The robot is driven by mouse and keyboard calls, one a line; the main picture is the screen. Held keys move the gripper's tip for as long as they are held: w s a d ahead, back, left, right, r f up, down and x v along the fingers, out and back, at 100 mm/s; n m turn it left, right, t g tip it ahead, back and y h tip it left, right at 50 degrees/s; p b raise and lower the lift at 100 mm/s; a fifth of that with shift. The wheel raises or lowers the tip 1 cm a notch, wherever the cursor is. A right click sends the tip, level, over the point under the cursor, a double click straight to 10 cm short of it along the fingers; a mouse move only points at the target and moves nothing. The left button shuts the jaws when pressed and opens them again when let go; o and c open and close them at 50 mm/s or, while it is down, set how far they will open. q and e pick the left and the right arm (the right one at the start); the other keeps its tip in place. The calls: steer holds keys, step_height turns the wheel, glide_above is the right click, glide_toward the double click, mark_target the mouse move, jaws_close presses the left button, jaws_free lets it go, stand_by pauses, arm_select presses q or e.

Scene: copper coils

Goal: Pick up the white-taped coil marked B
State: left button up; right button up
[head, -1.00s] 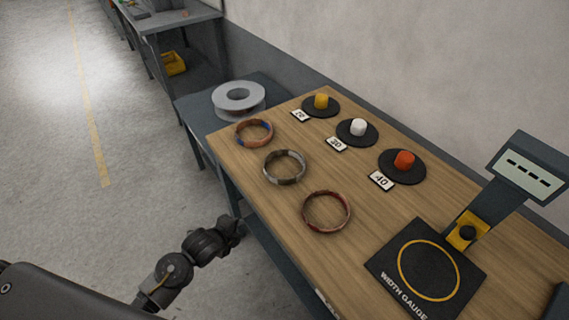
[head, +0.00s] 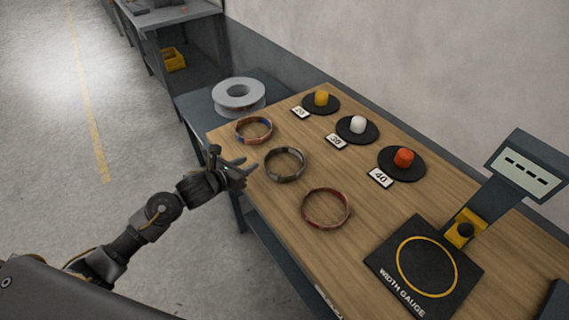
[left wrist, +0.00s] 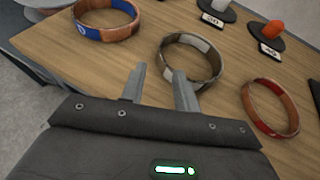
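The white-taped coil (head: 285,180) lies flat on the wooden table, between a blue-taped coil (head: 254,142) and a red-taped coil (head: 325,190). I cannot read a letter B on it. It also shows in the left wrist view (left wrist: 217,66), with grey-white tape patches, just beyond my fingers. My left gripper (head: 245,168) is at the table's left edge, to the left of the white-taped coil and apart from it. In the left wrist view its two fingers (left wrist: 160,84) stand apart with nothing between them. My right gripper is not in view.
Yellow (head: 321,98), white (head: 358,124) and orange (head: 403,157) pegs stand on black discs behind the coils, with number cards. A width gauge (head: 385,262) stands at the right. A grey spool (head: 240,88) sits on a side table at the far left end.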

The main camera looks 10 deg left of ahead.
mark_target(267, 154)
arm_select(q)
steer(key=shift+w+d+f, duration=0.1)
steer(key=shift+w+d, duration=0.1)
steer(key=shift+w, duration=0.2)
steer(key=x, duration=0.3)
steer(key=shift+w+d+f+p, duration=0.1)
steer(key=shift+w+f+p, duration=0.1)
steer(key=shift+w+p, duration=0.2)
steer(key=shift+p+x, duration=0.35)
steer(key=shift+x, duration=2.65)
steer(key=shift+s, duration=0.1)
steer(key=shift+c, duration=0.5)
steer(key=shift+f, duration=0.1)
jaws_close()
